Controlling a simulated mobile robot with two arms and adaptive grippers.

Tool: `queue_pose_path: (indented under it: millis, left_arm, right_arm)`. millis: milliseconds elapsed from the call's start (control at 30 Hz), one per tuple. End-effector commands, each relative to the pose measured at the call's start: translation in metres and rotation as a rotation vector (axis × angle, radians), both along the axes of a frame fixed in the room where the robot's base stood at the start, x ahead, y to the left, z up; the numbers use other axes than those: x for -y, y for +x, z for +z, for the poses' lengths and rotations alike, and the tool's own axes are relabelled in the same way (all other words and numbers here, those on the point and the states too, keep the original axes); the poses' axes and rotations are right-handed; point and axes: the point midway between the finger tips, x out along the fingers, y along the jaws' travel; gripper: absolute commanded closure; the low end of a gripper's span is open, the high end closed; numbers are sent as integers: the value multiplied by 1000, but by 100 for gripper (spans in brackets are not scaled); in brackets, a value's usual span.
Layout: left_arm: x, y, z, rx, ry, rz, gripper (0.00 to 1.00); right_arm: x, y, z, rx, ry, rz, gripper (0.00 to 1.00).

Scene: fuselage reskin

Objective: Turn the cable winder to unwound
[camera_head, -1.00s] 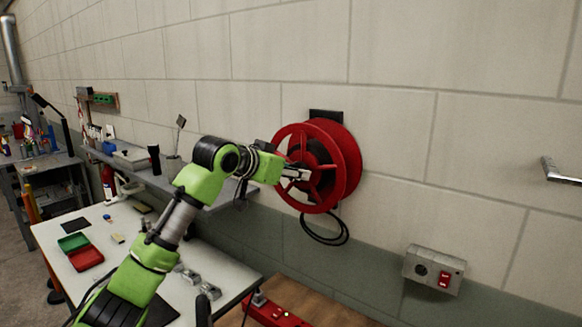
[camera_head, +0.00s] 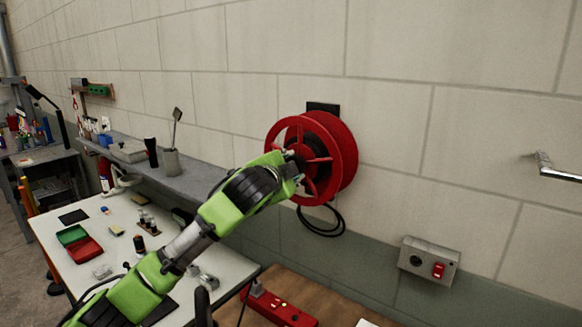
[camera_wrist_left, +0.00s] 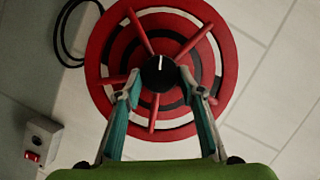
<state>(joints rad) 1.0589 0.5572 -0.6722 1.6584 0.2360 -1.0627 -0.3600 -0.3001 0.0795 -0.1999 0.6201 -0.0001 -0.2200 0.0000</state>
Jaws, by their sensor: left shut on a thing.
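The red cable winder (camera_head: 341,150) is mounted on the block wall, with a black cable (camera_head: 320,224) hanging in a loop below it. In the left wrist view the winder (camera_wrist_left: 222,62) faces me, with red spokes and a black central knob (camera_wrist_left: 159,72) bearing a white mark. My left gripper (camera_wrist_left: 158,92) has its two fingers on either side of the knob and is shut on it. In the head view the left gripper (camera_head: 298,160) is at the winder's hub, its fingertips mostly hidden by the arm. My right gripper is not in view.
A grey wall box with a red switch (camera_head: 430,262) is at the lower right, and a metal handle (camera_head: 556,170) is farther right. A white table (camera_head: 58,254) with red and green trays and a grey shelf (camera_head: 195,176) stand left. A red power strip (camera_head: 285,309) lies below.

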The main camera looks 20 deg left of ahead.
Motion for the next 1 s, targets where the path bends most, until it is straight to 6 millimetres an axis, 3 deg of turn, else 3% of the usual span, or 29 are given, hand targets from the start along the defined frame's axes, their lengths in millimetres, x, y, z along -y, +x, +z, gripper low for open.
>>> queue_pose_path:
  millis: [500, 1000]
  left_arm:
    - [1, 0, -5, 119, 327, 0, 86]
    - [1, 0, -5, 142, 394, 1, 86]
  right_arm:
    - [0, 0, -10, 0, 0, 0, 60]
    - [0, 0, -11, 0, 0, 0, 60]
